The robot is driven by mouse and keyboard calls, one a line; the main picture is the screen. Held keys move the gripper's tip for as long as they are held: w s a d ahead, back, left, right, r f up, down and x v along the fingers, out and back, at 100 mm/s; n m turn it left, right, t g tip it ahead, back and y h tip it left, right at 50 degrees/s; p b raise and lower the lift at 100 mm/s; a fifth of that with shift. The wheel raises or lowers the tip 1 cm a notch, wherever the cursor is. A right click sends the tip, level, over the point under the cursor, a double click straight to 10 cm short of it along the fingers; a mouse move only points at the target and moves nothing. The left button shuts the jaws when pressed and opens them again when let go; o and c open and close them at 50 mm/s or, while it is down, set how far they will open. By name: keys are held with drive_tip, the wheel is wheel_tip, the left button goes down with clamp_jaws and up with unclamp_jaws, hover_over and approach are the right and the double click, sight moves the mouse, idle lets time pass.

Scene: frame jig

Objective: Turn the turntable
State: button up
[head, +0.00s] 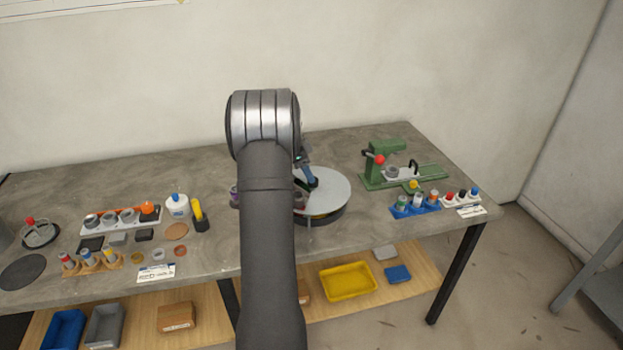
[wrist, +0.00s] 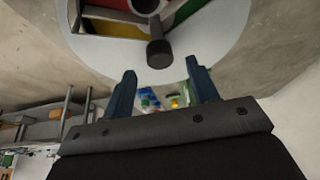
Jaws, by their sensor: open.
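The turntable (head: 330,187) is a round, light grey disc on a dark base, right of my arm in the head view. My arm hides its left part. In the wrist view the turntable (wrist: 225,38) fills the top, with red, green and yellow sections around a grey centre. A dark upright peg (wrist: 158,52) stands near its rim. My gripper (wrist: 160,66) is open, its two blue fingers apart, with the peg in line with the gap at the fingertips. I see no finger touching it. In the head view my gripper (head: 309,178) is partly hidden, low over the disc.
A green press (head: 385,165) with a red knob stands right of the turntable. A blue rack (head: 415,207) of small bottles is in front of it. A white bottle (head: 177,205), a yellow-handled item (head: 198,213) and several small parts lie to the left.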

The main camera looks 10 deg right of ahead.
drive_tip(key=shift+x, duration=2.05)
clamp_jaws()
